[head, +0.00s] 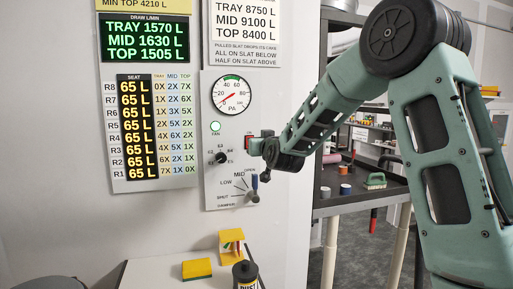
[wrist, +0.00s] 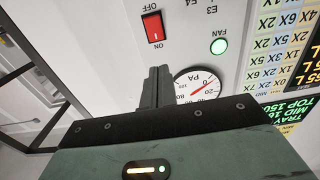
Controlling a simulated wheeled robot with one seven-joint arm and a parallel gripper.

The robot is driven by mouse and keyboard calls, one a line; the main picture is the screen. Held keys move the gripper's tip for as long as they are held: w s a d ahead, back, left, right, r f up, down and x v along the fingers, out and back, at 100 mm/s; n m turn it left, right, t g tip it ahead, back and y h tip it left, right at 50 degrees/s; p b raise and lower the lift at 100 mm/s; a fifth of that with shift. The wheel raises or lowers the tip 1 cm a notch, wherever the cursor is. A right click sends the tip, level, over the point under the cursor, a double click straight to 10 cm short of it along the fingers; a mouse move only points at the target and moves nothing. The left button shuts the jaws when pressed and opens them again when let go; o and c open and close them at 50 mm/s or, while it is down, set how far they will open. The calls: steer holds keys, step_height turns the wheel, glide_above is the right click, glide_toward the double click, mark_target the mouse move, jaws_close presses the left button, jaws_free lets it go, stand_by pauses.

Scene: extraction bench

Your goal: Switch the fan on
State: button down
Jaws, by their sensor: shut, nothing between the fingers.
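The red fan rocker switch (head: 248,141) sits on the pale control panel (head: 213,190); it also shows in the wrist view (wrist: 152,28) between the OFF and ON labels. I cannot tell which side is pressed in. My gripper (head: 256,147) is at the panel beside the switch in the head view and partly covers that area. In the wrist view its fingers (wrist: 159,70) are shut and empty, apart from the switch in the picture; contact cannot be judged.
A PA gauge (head: 232,95) is above the switch. A black selector knob (head: 221,158) and a damper lever (head: 254,185) are close to my gripper. A yellow block (head: 197,268) and a dark bottle (head: 245,273) stand below. A dark shelf (head: 345,200) is at right.

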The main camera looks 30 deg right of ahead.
steer(key=v, duration=0.3)
steer(key=shift+r+b, duration=0.2)
steer(key=shift+b, duration=0.2)
steer(key=s+a+f+n+g+y, duration=0.25)
steer(key=s+a+f, duration=0.25)
steer(key=a, duration=0.4)
steer(key=s+a+f+n+g+y, duration=0.2)
steer(key=s+a+f+g+y, duration=0.15)
steer(key=a, duration=0.45)
steer(key=s+a+f+n+g+y, duration=0.2)
steer(key=s+a+f, duration=0.35)
steer(key=a, duration=0.35)
steer(key=s+a+f+n+g, duration=0.1)
steer(key=s+f+g, duration=0.1)
steer(key=s, duration=0.7)
steer(key=s+a+f+n+g+h, duration=0.1)
steer(key=s+f+n+g, duration=0.1)
steer(key=s, duration=0.7)
steer(key=s+a+f+n+g+h, duration=0.1)
steer(key=s+f+g, duration=0.3)
steer(key=s, duration=0.6)
steer(key=shift+a+g, duration=0.3)
steer(key=shift+g, duration=0.4)
